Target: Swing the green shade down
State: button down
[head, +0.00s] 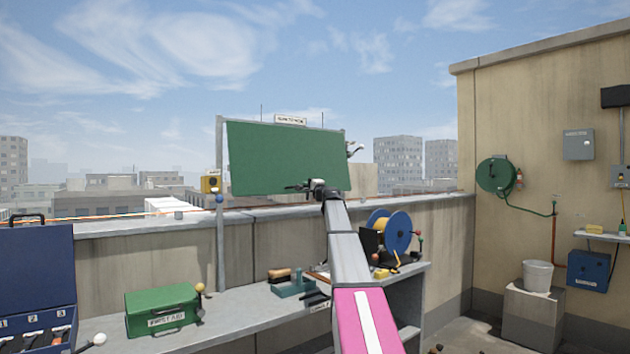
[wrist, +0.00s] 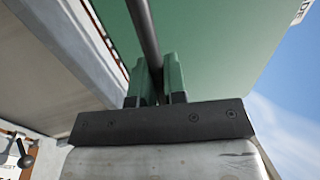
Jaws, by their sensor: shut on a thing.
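The green shade (head: 280,155) is a flat rectangular panel held up above the parapet between posts, with a small label on its top edge. Its green surface fills much of the wrist view (wrist: 220,60). My gripper (head: 300,187) is at the panel's lower edge, right of its middle. In the wrist view my gripper (wrist: 156,80) has its two fingers on either side of a dark round bar (wrist: 143,32), shut on it. The bar runs up in front of the panel. Its far end is out of the wrist view.
A workbench (head: 240,312) below holds a green case (head: 162,308) and small tools. A blue toolbox (head: 35,280) stands at left. A blue cable reel (head: 397,230) stands right of my arm. The parapet (head: 420,222) runs behind. Open air surrounds the panel.

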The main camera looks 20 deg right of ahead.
jog(key=w, duration=0.1)
jog(key=w+a+f, duration=0.1)
jog(key=w, duration=0.2)
jog(key=shift+w+a+f, duration=0.2)
jog(key=shift+a, duration=0.1)
jog(key=shift+w+a+f, duration=0.1)
jog(key=shift+w+a, duration=0.1)
jog(key=shift+w, duration=0.3)
jog(key=shift+w+a+f, duration=0.1)
jog(key=shift+w+a, duration=0.05)
jog(key=shift+w, duration=0.3)
jog(key=shift+w+r, duration=0.1)
jog(key=c, duration=1.2)
grip_release()
jog(key=shift+w+a, duration=0.1)
jog(key=shift+s, duration=0.2)
jog(key=v, duration=1)
jog(key=shift+s, duration=0.2)
